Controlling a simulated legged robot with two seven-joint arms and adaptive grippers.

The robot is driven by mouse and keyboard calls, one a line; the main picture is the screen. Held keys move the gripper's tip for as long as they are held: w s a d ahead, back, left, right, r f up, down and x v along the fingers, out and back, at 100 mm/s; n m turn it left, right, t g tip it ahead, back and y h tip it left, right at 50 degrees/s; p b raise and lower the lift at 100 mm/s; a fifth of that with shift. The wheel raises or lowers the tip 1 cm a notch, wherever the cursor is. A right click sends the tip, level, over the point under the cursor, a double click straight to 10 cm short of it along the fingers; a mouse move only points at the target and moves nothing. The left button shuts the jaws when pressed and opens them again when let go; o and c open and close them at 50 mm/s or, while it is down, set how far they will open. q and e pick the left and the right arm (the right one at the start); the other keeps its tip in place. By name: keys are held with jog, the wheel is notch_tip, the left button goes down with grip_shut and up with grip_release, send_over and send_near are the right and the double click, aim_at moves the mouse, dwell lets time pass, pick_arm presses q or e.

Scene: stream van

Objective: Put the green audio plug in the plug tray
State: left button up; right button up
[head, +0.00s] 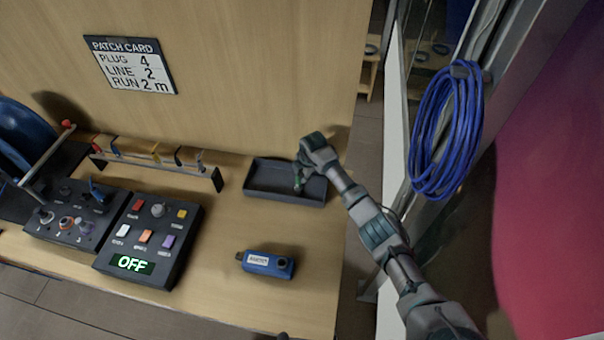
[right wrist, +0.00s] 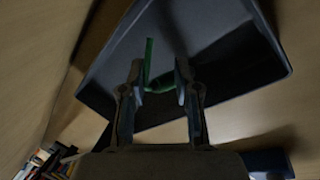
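The plug tray (head: 258,192) is a dark shallow tray at the back right of the wooden counter. My right gripper (head: 300,180) reaches over it from the right, pointing down. In the right wrist view its two fingers (right wrist: 160,82) are part-way apart, and the green audio plug (right wrist: 161,86) spans the gap between them. A thin green part (right wrist: 149,58) stands up beside the left finger. The dark tray (right wrist: 240,65) shows behind the plug; I cannot tell whether they touch. My left gripper is not clearly in view.
Left of the tray is a low rack (head: 160,165) with several coloured plugs or clips. A black button box (head: 150,240) reading OFF and a blue device (head: 266,264) stand nearer the front. A blue cable coil (head: 445,130) hangs at the right.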

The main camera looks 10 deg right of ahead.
jog(key=shift+r, duration=0.35)
pick_arm(q)
jog(key=shift+s+a+f+p, duration=0.1)
jog(key=shift+s+f+p, duration=0.05)
jog(key=shift+s, duration=0.3)
jog(key=shift+s+a+f+p, duration=0.1)
jog(key=shift+s+p, duration=0.05)
jog(key=shift+s, duration=0.3)
pick_arm(e)
jog(key=v, duration=1.1)
jog(key=shift+r, duration=0.3)
jog(key=shift+s, duration=0.1)
